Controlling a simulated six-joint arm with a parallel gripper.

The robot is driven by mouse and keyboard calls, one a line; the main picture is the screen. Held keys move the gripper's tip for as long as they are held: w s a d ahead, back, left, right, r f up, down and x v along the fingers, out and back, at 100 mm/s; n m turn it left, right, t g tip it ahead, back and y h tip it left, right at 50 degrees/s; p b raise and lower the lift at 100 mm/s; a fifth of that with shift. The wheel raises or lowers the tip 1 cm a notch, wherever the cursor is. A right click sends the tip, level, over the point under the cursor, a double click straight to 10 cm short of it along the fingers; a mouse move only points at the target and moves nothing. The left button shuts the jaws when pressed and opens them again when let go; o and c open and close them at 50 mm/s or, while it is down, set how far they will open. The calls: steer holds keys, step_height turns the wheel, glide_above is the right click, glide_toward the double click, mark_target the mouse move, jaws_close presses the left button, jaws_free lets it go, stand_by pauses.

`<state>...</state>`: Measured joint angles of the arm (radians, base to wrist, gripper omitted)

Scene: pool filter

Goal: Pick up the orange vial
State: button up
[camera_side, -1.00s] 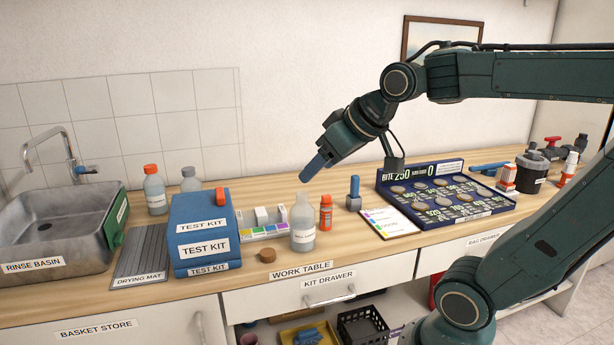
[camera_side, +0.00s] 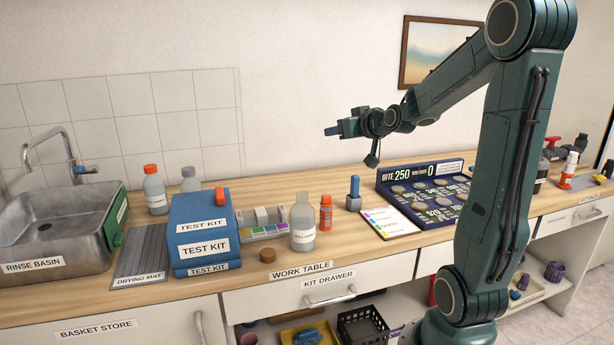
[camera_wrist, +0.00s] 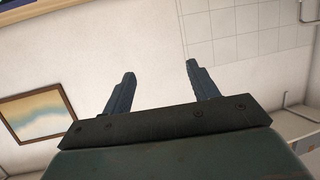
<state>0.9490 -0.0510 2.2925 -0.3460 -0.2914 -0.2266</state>
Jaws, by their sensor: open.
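The orange vial (camera_side: 326,213) stands upright on the work table in the side view, just right of a clear bottle (camera_side: 302,222). It has an orange cap and a pale label band. My gripper (camera_side: 331,131) is high above the table, above the vial in the picture, pointing left and roughly level. In the wrist view my gripper (camera_wrist: 158,85) has its two fingers apart with nothing between them. The vial does not show in the wrist view, which looks toward the wall.
A cork (camera_side: 267,256) sits near the front edge.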

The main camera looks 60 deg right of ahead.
glide_toward(329, 210)
steer(key=x, duration=0.4)
steer(key=shift+w+d+f, duration=0.1)
steer(key=shift+w+d, duration=0.05)
steer(key=shift+x, duration=0.8)
steer(key=shift+w, duration=0.1)
steer(key=shift+x, duration=2.9)
steer(key=c, duration=1.1)
